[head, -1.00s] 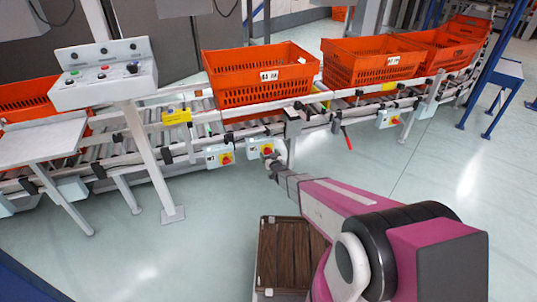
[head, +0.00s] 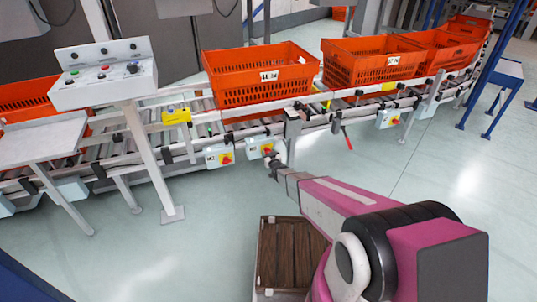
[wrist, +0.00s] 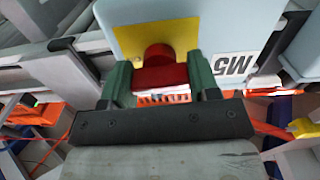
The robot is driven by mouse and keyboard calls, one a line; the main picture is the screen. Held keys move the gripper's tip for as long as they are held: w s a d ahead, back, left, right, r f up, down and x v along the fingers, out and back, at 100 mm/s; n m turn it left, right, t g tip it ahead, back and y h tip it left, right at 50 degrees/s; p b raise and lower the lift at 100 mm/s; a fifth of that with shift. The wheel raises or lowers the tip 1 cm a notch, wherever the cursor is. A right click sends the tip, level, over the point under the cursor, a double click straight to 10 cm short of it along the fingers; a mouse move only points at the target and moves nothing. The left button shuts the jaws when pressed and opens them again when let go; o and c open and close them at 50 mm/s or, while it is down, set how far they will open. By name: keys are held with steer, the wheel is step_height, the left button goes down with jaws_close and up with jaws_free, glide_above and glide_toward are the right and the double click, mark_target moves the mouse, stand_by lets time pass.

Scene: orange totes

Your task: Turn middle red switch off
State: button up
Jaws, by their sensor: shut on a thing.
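The middle red switch sits on a yellow plate on a pale box (head: 256,146) mounted on the conveyor's front rail. In the wrist view the red switch (wrist: 159,57) stands out from its yellow plate, beside an upside-down "M5" label (wrist: 233,65). My gripper (wrist: 160,76) has its two green fingers on either side of the red handle and is shut on it. In the head view my gripper (head: 270,159) is at the lower front of this box. The exact angle of the handle is partly hidden by the fingers.
Similar switch boxes stand to the left (head: 220,155) and farther right (head: 388,118). Orange totes (head: 262,75) stand on the roller conveyor. A control panel on a post (head: 150,160) is at the left. A red lever (head: 347,140) hangs right of the gripper.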

steer(key=n, duration=0.4)
steer(key=shift+n, duration=0.4)
steer(key=n, duration=0.9)
steer(key=shift+n, duration=1.8)
steer(key=o, duration=0.9)
steer(key=shift+s, duration=0.1)
